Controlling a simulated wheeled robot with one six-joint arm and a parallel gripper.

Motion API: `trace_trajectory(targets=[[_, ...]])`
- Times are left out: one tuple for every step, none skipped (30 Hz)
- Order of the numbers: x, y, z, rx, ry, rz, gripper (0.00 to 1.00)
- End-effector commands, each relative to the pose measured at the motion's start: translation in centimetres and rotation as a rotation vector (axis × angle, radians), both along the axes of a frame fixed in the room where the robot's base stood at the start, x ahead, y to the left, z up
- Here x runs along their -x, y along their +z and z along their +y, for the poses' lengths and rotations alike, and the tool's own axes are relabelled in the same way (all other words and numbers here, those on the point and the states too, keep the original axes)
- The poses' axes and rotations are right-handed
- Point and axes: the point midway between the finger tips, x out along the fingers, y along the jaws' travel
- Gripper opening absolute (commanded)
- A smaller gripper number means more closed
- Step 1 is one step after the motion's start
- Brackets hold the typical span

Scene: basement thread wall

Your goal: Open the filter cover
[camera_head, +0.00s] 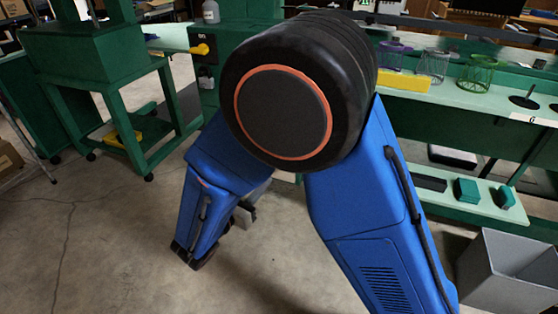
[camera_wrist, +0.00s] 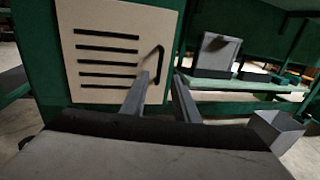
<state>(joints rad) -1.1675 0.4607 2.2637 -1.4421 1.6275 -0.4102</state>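The filter cover (camera_wrist: 105,25) is a beige panel with several dark horizontal slots, set on a green cabinet at the left of the wrist view. A black curved handle (camera_wrist: 161,57) is on its right side. My gripper (camera_wrist: 160,77) points toward the cover's lower right, its two grey fingers apart with nothing clearly held. The lower end of the handle appears between the fingertips in the picture; I cannot tell whether they touch it. In the head view the cover cannot be made out, and my arm hides most of my gripper.
A grey bin (camera_head: 513,268) stands on the floor at the right. Green shelving (camera_head: 485,95) with a yellow block (camera_head: 403,81) and wire baskets runs along the right. A green machine stand (camera_head: 90,70) is at the left. Concrete floor (camera_head: 70,235) is clear at the lower left.

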Motion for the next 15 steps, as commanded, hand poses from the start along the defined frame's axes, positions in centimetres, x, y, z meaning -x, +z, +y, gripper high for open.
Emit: trace_trajectory(targets=[[-0.8, 0.0, -0.6, 0.000, -0.004, 0.000, 0.28], [-1.2, 0.0, -0.8, 0.000, -0.004, 0.000, 0.28], [-1.7, 0.0, -1.1, 0.001, -0.004, -0.001, 0.28], [-2.2, 0.0, -1.4, 0.001, -0.004, -0.001, 0.28], [-2.5, 0.0, -1.7, 0.000, -0.004, 0.000, 0.28], [-3.1, 0.0, -2.0, 0.000, -0.004, 0.000, 0.28], [-3.5, 0.0, -2.2, 0.000, -0.004, 0.000, 0.28], [-3.9, 0.0, -2.5, 0.000, -0.004, 0.000, 0.28], [-4.4, 0.0, -2.8, 0.000, -0.004, 0.000, 0.28], [-4.8, 0.0, -3.1, 0.000, -0.004, 0.000, 0.28], [-5.2, 0.0, -3.3, 0.001, -0.004, -0.001, 0.28], [-5.8, 0.0, -3.6, 0.000, -0.004, 0.000, 0.28], [-6.2, 0.0, -3.9, 0.000, -0.004, 0.000, 0.28], [-6.6, 0.0, -4.1, 0.000, -0.004, 0.000, 0.28], [-7.0, 0.0, -4.4, 0.000, -0.003, 0.000, 0.28]])
